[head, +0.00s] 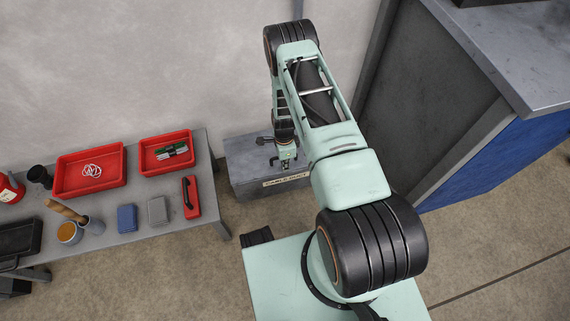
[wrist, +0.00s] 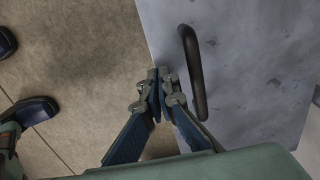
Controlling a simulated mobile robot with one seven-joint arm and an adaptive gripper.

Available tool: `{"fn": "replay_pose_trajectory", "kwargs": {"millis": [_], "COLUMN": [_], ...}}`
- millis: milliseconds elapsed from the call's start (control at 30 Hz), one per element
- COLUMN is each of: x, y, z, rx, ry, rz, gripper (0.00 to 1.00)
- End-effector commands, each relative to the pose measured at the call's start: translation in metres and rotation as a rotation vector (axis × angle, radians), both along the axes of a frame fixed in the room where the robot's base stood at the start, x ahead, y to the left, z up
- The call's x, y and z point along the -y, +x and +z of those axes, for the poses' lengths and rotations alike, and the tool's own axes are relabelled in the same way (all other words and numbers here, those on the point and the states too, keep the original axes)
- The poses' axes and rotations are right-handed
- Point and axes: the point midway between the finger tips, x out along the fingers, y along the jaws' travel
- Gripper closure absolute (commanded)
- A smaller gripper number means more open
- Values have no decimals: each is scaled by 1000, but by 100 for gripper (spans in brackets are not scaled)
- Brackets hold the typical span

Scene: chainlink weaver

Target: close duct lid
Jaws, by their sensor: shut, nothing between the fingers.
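The cable duct (head: 244,178) is a low grey box on the floor against the wall, with a pale label on its front face. In the wrist view a flat grey panel, the duct lid (wrist: 250,80), fills the right side. A dark bar handle (wrist: 193,72) stands on it. My gripper (wrist: 158,78) is shut and empty, its fingertips at the panel's left edge, left of the handle. I cannot tell whether they touch the panel. In the head view my gripper (head: 287,163) is over the duct's front part and my arm hides part of the box. The lid's angle is unclear.
A grey bench (head: 110,225) with red trays (head: 119,172) and several tools stands left of the duct. A large grey and blue cabinet (head: 500,165) stands at the right. Bare floor (wrist: 85,50) lies left of the panel in the wrist view.

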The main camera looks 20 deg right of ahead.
Motion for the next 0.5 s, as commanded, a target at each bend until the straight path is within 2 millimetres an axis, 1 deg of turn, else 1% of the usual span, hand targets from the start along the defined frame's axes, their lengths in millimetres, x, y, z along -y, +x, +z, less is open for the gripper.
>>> {"fn": "replay_pose_trajectory", "kwargs": {"millis": [267, 500], "x": [0, 0], "y": [0, -4], "z": [-3, -23], "rx": [0, -1], "ry": [0, 0], "rz": [1, 1], "gripper": [100, 100]}}
